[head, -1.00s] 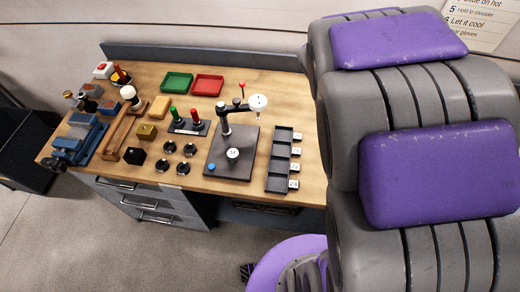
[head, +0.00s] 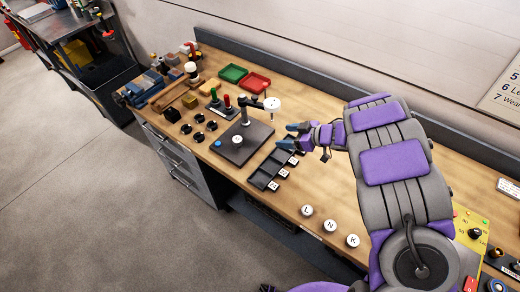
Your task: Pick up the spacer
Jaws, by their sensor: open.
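A round white-topped piece (head: 237,140), which may be the spacer, sits on the dark base plate (head: 228,153) of a dial-gauge stand. Three similar white discs marked L (head: 307,210), N (head: 330,225) and K (head: 353,240) sit on the bench front. I cannot tell which one is the spacer. My gripper (head: 288,136) is open and empty, its fingers pointing left, over the far end of a dark slotted tray (head: 262,179). It is right of the gauge stand and apart from the white pieces.
The gauge's white dial (head: 272,104) stands close to my fingers. Bare wood lies between the slotted tray and the discs.

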